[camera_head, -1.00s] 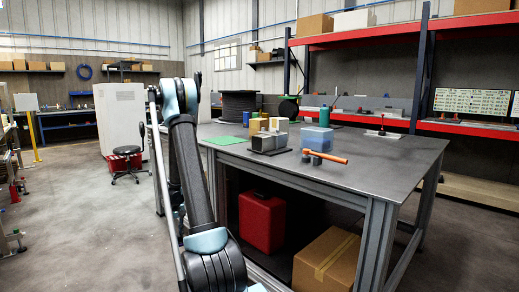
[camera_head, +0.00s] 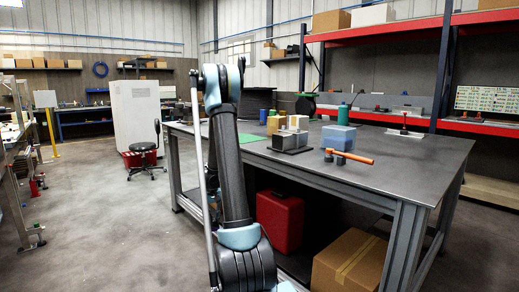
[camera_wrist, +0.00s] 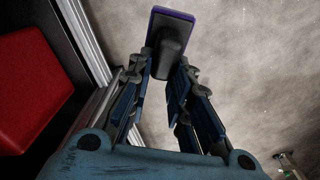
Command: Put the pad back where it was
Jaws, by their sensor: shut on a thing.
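The pad (camera_wrist: 176,22) shows at the top of the wrist view. It is a dark, flat rectangular piece with a purple edge and a rounded dark grey grip. My gripper (camera_wrist: 167,66) is shut on this grip, with one finger on each side. The pad hangs beyond the fingertips over bare concrete floor. In the head view my arm rises at left of centre, beside the workbench (camera_head: 380,165), and hides part of its near left side. The gripper and the pad do not show there.
A red case (camera_head: 280,222) and a cardboard box (camera_head: 350,261) sit beneath. A black stool (camera_head: 144,148) stands at left. The floor at left is open.

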